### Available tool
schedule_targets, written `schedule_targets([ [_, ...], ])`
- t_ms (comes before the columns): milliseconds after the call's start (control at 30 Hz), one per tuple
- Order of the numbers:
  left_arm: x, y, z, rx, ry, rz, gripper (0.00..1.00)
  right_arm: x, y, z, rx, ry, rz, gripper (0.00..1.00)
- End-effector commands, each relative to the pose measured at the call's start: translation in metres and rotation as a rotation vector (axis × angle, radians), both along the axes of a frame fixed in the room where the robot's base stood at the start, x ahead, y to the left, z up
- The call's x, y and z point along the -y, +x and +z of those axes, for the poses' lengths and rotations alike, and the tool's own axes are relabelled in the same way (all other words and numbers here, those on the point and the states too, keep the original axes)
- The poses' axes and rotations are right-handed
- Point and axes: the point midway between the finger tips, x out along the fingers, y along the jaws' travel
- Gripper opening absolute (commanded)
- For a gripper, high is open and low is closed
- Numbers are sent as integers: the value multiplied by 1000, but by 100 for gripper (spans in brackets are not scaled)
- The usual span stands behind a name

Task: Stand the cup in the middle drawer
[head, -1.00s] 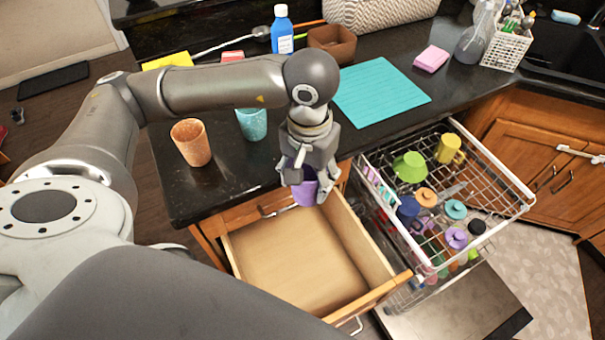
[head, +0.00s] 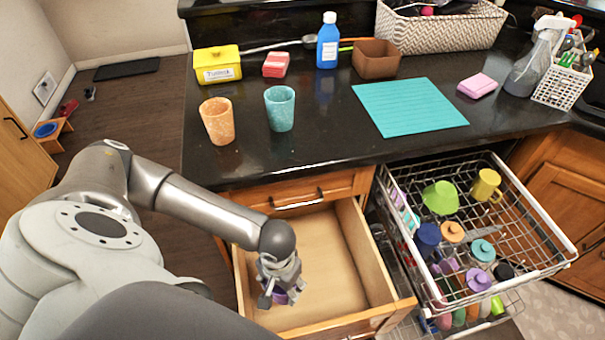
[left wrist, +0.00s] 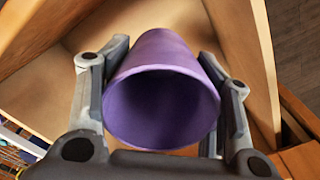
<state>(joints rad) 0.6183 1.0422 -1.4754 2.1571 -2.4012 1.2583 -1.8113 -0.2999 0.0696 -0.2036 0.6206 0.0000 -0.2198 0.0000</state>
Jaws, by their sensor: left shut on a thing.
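A purple cup (left wrist: 165,85) is between the two fingers of my left gripper (head: 279,290), its open mouth facing the wrist camera. In the head view only a small piece of the cup (head: 281,297) shows under the gripper. My left gripper is shut on it, over the left part of the open, empty drawer (head: 335,275). In the left wrist view the drawer's wooden floor and walls show behind the cup. I cannot tell whether the cup's base touches the drawer floor. My right gripper is not in view.
The pulled-out dish rack (head: 480,215) with cups and lids stands right of the drawer. On the counter are an orange cup (head: 217,121), a teal cup (head: 280,108), a teal mat (head: 408,106) and a blue bottle (head: 328,42). A closed drawer front (head: 300,193) lies above the open drawer.

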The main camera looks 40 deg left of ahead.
Motion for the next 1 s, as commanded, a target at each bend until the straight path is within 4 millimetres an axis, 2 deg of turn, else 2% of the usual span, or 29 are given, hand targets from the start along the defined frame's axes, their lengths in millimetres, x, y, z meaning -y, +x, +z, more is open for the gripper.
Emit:
schedule_targets([
  [33,-2,-6,-30,-2,1,-3,29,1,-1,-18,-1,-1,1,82],
  [133,-3,-13,-58,-3,-3,-10,29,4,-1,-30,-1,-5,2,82],
  [300,-5,-20,-84,-3,-4,-19,29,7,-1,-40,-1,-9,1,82],
  [433,-6,-16,-92,-1,-4,-20,29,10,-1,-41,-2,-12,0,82],
  [933,-12,73,-129,2,-4,-19,29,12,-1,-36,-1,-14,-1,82],
  [1000,-12,78,-141,-2,-4,-20,29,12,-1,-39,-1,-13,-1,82],
])
